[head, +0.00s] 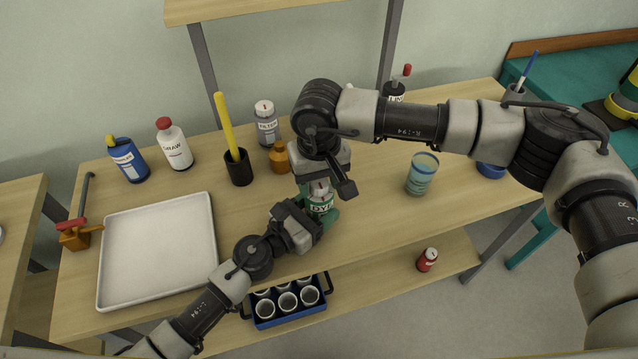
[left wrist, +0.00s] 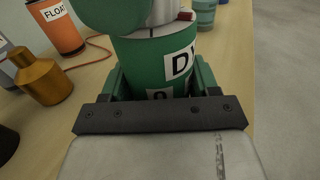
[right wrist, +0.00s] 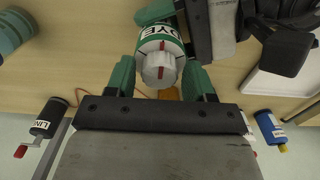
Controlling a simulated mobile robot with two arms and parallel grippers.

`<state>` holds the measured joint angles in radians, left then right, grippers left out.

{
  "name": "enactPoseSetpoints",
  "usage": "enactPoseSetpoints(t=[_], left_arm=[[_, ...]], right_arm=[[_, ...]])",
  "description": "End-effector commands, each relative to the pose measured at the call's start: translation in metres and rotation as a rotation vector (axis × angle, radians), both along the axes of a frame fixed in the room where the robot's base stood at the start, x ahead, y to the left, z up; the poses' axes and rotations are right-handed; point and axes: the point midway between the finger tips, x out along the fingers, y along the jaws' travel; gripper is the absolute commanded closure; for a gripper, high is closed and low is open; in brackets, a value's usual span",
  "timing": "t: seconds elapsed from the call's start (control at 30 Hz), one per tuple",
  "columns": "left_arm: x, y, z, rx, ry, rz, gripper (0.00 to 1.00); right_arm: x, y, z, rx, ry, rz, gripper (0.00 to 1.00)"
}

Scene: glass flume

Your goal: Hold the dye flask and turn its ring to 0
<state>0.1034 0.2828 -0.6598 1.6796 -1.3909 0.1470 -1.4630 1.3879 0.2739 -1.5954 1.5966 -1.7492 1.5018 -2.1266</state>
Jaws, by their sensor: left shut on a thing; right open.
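The dye flask (head: 321,204) is green with a white DYE label and stands upright at the middle of the bench. My left gripper (head: 316,222) is shut around its body; in the left wrist view, green fingers lie on both sides of the flask (left wrist: 155,65). My right gripper (head: 314,184) is above the flask, pointing down and open. In the right wrist view, the pale grey ring (right wrist: 159,68) with a red mark sits between the open right fingers. A white patch with a dark character, partly hidden, shows low on the flask in the left wrist view.
A white tray (head: 158,252) lies left. An amber bottle (head: 279,157), a black cup (head: 239,170) with a yellow rod and a FILTER bottle (head: 267,123) stand behind. A teal cup (head: 422,174) stands right. A blue rack (head: 265,324) is below the front edge.

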Motion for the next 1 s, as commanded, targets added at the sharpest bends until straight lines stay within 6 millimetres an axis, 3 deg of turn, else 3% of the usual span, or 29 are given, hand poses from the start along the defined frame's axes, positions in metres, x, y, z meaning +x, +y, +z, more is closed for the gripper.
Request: enactPoseSetpoints(t=[0.03,0.2,0.43,0.8,1.0], left_arm=[[-0.0003,0.0000,-0.0007,0.001,0.001,0.000,0.67],[-0.0003,0.0000,-0.0007,0.001,0.001,0.000,0.67],[-0.0004,-0.0001,-0.0007,0.001,0.001,-0.001,0.67],[-0.0003,-0.0001,-0.0007,0.001,0.001,-0.001,0.67],[-0.0004,-0.0002,-0.0007,0.001,0.001,-0.001,0.67]], right_arm=[[-0.0001,0.0001,-0.0001,0.000,0.000,0.000,0.50],[-0.0001,0.0001,-0.0001,0.000,0.000,-0.001,0.75],[-0.0003,0.0001,-0.0002,0.000,0.000,-0.083,0.76],[-0.0005,-0.0001,-0.0004,0.000,0.001,-0.638,0.76],[-0.0006,-0.0001,-0.0004,-0.001,0.002,-0.851,0.76]])
